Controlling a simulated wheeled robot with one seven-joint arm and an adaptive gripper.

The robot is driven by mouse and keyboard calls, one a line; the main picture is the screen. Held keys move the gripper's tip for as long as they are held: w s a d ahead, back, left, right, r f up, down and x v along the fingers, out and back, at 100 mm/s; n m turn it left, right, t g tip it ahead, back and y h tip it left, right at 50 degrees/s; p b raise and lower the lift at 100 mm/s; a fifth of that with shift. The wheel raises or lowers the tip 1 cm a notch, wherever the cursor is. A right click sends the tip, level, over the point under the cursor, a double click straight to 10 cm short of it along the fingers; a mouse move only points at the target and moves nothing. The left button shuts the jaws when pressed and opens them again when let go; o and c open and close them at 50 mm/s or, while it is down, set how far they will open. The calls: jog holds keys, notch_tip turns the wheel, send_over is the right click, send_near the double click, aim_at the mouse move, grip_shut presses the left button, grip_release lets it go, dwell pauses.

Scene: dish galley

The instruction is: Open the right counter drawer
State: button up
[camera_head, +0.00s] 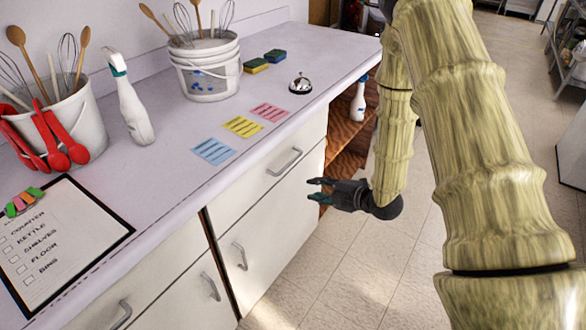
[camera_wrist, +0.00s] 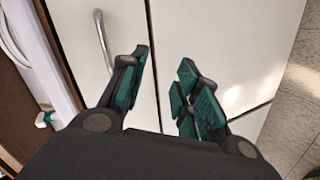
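The right counter drawer (camera_head: 248,188) is a white front under the counter's edge. It looks shut, flush with the door (camera_head: 262,235) below. Its metal bar handle (camera_head: 285,162) shows in the head view. In the wrist view the handle (camera_wrist: 104,42) is at the upper left, beside my left finger and outside the gap between the fingers. My gripper (camera_head: 318,190), black with green pads, is in front of the cabinet, right of and lower than the handle. In the wrist view my gripper (camera_wrist: 166,62) is open and empty, with the drawer-door seam between its fingers.
The counter (camera_head: 190,175) holds tool buckets, a spray bottle (camera_head: 130,105), coloured cards, sponges, a bell (camera_head: 301,84) and a checklist board (camera_head: 60,245). An open wooden shelf (camera_head: 345,140) lies past the drawer. The tiled floor (camera_head: 345,265) beside the cabinet is clear.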

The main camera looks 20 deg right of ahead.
aim_at(293, 160)
notch_tip(293, 160, up, 6)
jog(key=w+d+n+y, duration=0.1)
jog(key=w+n+y, duration=0.1)
jog(key=n, duration=0.3)
jog(key=shift+t, duration=0.3)
jog(key=x, duration=1)
jog(key=shift+w+r, duration=0.3)
jog(key=shift+r, duration=0.05)
